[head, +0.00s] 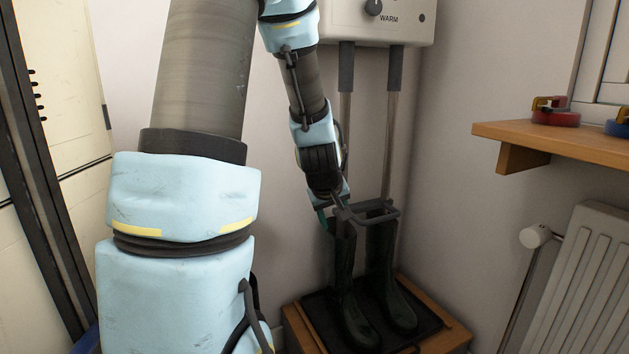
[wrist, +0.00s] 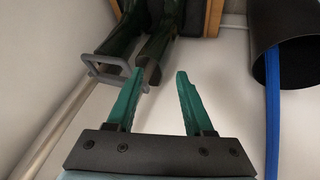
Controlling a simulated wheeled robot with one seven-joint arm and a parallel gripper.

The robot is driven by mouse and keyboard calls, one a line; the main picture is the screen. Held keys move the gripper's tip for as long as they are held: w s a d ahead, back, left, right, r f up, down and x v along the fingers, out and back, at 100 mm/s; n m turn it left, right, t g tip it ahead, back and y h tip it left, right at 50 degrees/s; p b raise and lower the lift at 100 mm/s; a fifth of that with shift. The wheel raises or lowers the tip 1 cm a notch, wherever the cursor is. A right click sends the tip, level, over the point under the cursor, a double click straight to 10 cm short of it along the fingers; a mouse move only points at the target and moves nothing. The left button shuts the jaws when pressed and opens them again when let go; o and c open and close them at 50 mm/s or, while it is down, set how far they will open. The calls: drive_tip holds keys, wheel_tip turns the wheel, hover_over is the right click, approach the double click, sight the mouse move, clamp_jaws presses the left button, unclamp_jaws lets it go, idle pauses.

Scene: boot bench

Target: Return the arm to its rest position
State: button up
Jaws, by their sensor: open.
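My arm crosses the head view from the top, and my gripper (head: 326,218) is beside the tops of two dark green boots (head: 384,270), just left of them. In the wrist view my gripper (wrist: 160,78) shows two teal fingers standing apart with nothing between them. The boots (wrist: 155,55) show beyond the fingertips at the top of the wrist view. A grey loop-shaped bracket (wrist: 105,82) is close to the left finger; I cannot tell whether they touch. In the head view the grey bracket (head: 385,212) is at the boot tops. My wrist partly hides the nearer boot.
The boots stand on a dark tray (head: 430,322) on a wooden bench (head: 298,325). A dryer box (head: 345,14) with two pipes hangs above. A wooden shelf (head: 560,141) and radiator (head: 590,275) are at right. The wrist view shows a black cylinder (wrist: 288,58) and blue strip (wrist: 272,130).

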drive_tip(key=s+a+m+g+y, duration=0.1)
drive_tip(key=s+a+m+g, duration=0.1)
drive_tip(key=s+a, duration=0.5)
drive_tip(key=s+a+m+g+y, duration=0.1)
drive_tip(key=s+a+m+g, duration=0.3)
drive_tip(key=s, duration=0.6)
wheel_tip(320, 180, up, 22)
drive_tip(key=w+n+t+p, duration=0.1)
drive_tip(key=p, duration=2.1)
drive_tip(key=shift+a+n, duration=0.25)
drive_tip(key=shift+n, duration=0.15)
drive_tip(key=shift+w, duration=0.1)
